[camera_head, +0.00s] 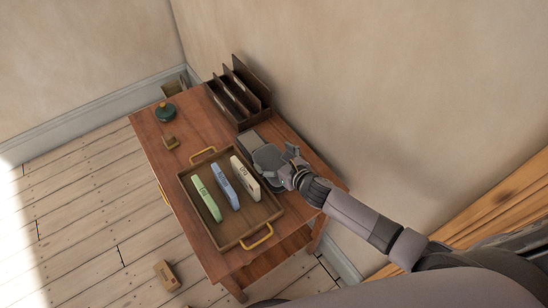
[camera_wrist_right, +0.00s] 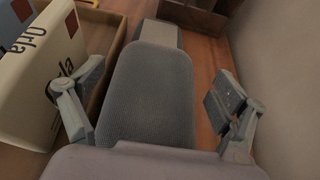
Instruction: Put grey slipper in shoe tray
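A grey item with a rounded, finely textured panel (camera_wrist_right: 150,95) and a paler block at its far end (camera_wrist_right: 158,34) lies on the table; I take it for the grey slipper, though its shape is not clearly a slipper. In the head view it shows right of the tray (camera_head: 266,154). My right gripper (camera_head: 291,166) is open around it, one finger on each side, with gaps visible. A brown tray with yellow handles (camera_head: 235,240) holds three upright slabs, green, blue and cream; it may be the shoe tray. My left gripper is not in view.
The cream slab (camera_wrist_right: 38,75) stands close beside the left finger in the wrist view. A dark divided rack (camera_head: 243,95) stands behind by the wall. A teal pot (camera_head: 166,112) and a small tan item (camera_head: 170,142) sit at the left. A box (camera_head: 167,275) lies on the floor.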

